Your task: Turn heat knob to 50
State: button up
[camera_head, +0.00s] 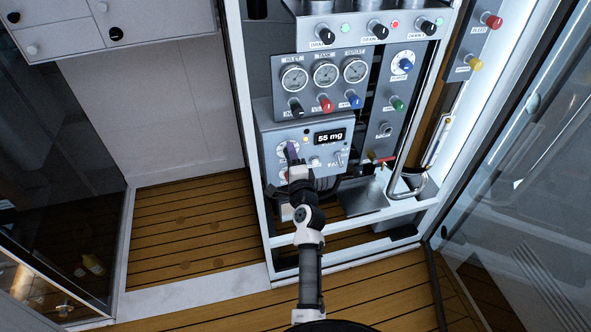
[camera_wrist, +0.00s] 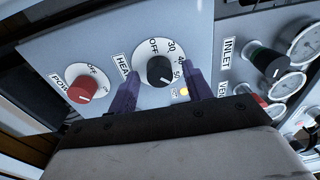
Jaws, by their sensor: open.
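The heat knob (camera_wrist: 160,70) is black and round, on a white dial marked OFF, 30, 40 and 50, beside the partly covered HEAT label (camera_wrist: 122,65). A small white mark shows on the knob's lower right part, on the side towards the 50; its exact reading is unclear. My gripper (camera_wrist: 162,72) is open, with one purple finger on each side of the knob. Small gaps seem to show between fingers and knob; contact cannot be told. In the head view my gripper (camera_head: 291,152) is at the panel's left side and hides most of the knob.
A red power knob (camera_wrist: 82,89) is left of the heat knob. A lit yellow lamp (camera_wrist: 184,91) is by the right finger. The INLET knob (camera_wrist: 268,62) and gauges are further right. The display (camera_head: 330,137) reads 55 mg.

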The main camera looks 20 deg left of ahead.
jog(key=b+v, duration=0.3)
jog(key=v, duration=1)
jog(key=shift+s+b, duration=0.2)
jog(key=shift+b, duration=0.2)
